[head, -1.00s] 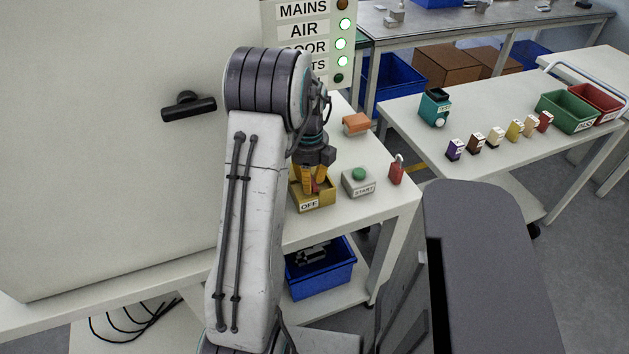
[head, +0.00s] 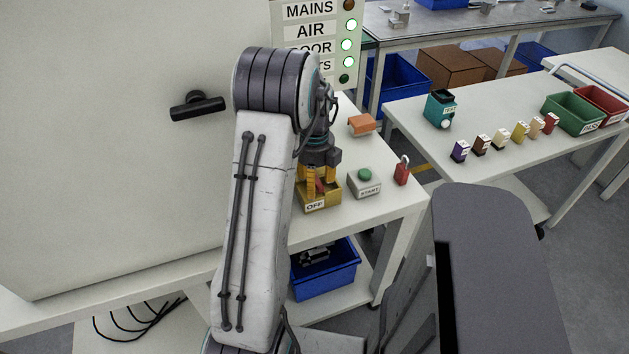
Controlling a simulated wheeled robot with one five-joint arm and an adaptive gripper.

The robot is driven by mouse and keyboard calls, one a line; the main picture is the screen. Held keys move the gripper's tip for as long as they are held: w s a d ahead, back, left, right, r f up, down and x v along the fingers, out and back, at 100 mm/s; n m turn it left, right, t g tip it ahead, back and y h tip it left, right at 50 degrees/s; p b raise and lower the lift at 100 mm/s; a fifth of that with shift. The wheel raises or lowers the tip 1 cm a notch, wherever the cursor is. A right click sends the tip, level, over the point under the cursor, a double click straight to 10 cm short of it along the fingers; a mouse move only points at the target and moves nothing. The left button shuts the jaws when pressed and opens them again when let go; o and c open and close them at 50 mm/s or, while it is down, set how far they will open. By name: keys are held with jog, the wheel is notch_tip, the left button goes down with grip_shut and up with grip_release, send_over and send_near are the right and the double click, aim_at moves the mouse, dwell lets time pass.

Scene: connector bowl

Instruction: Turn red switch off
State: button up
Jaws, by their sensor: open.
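The red switch (head: 320,186) is a small red lever on a yellow box (head: 330,204) with an OFF label on its front. The box stands on the white bench, right of my arm. My gripper (head: 322,188) points down over the box with its yellow fingers apart, one on each side of the red lever. I cannot tell whether a finger touches the lever. The lever's base and the back of the box are partly hidden by the gripper.
A START box with a green button (head: 364,175) and a red padlock (head: 402,170) stand close to the right. An orange block (head: 361,125) lies behind. A grey cabinet door with a black handle (head: 198,106) fills the left. A lamp panel (head: 318,40) stands behind my arm.

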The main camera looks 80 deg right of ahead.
jog(key=shift+r, duration=0.1)
notch_tip(320, 180, up, 12)
dwell(0.7)
dwell(0.8)
